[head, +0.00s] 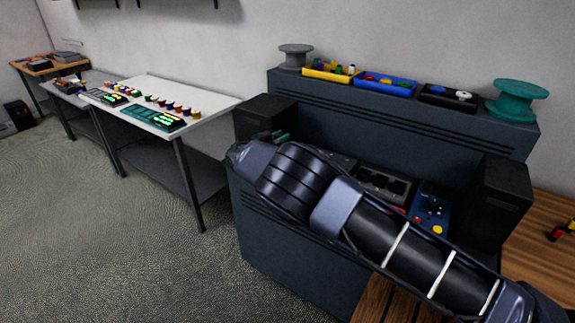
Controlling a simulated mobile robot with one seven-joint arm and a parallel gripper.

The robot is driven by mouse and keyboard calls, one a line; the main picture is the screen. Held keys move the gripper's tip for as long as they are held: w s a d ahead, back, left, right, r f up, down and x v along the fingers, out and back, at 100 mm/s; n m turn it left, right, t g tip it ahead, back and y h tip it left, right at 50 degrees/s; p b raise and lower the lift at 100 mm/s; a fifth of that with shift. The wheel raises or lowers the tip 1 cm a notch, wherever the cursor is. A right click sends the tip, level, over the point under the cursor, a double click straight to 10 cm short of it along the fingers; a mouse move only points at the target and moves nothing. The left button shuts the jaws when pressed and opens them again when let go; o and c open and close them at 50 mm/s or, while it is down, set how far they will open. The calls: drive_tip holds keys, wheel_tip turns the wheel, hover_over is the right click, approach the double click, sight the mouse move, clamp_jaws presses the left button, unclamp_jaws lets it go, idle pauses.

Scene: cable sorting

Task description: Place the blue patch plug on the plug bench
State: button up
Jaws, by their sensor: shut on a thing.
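My arm reaches from the lower right across the console to the left, and its dark wrist end is above the console's left side. I cannot single out a blue patch plug. A white-topped table (215,104) at the left carries a row of small coloured plugs or knobs (160,101); it may be the plug bench, but no label shows.
Panels with green lights (155,117) lie on the white table. The dark console (300,245) bears yellow (331,73), blue (385,86) and black (448,98) bins, a grey spool (296,57) and a teal spool (516,100). Black speakers (500,200) flank it.

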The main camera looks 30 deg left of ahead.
wheel_tip(320, 180, down, 12)
drive_tip(key=shift+f, duration=0.1)
idle(0.5)
drive_tip(key=shift+f, duration=0.1)
drive_tip(key=o, duration=1)
drive_tip(key=shift+o, duration=0.4)
drive_tip(key=s+a, duration=0.1)
drive_tip(key=s, duration=1.1)
drive_tip(key=shift+a, duration=0.25)
